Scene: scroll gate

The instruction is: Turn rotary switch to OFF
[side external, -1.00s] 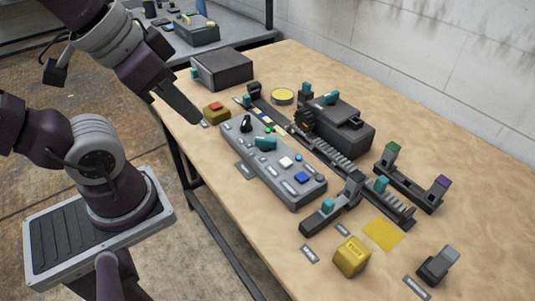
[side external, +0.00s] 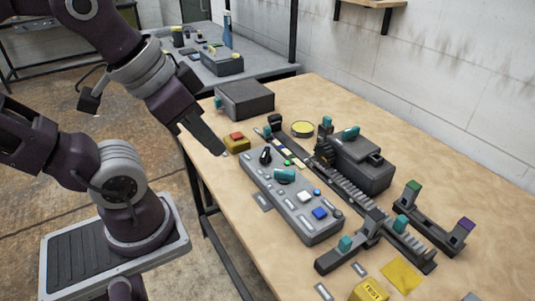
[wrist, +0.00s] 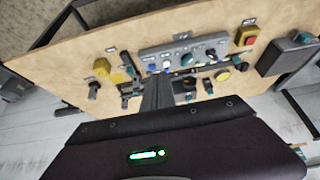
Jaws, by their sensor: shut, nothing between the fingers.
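A grey control panel (side external: 292,196) lies on the wooden table, and it also shows in the wrist view (wrist: 152,54). It carries a black upright knob (side external: 265,155) at its far end and a teal knob (side external: 284,175) beside it. Both look like rotary controls; I cannot tell which is the rotary switch or read its position. In the wrist view the black knob (wrist: 210,52) and teal knob (wrist: 187,59) are right of my gripper (wrist: 157,82). My gripper (side external: 220,150) is shut and empty, pointing down left of the black knob, apart from the panel.
A yellow box with a red button (side external: 237,142) stands close beside my gripper. A dark box (side external: 245,98) is behind it. A toothed rail (side external: 365,205) and a grey machine block (side external: 364,165) lie beyond the panel. A yellow block (side external: 369,290) is near the front.

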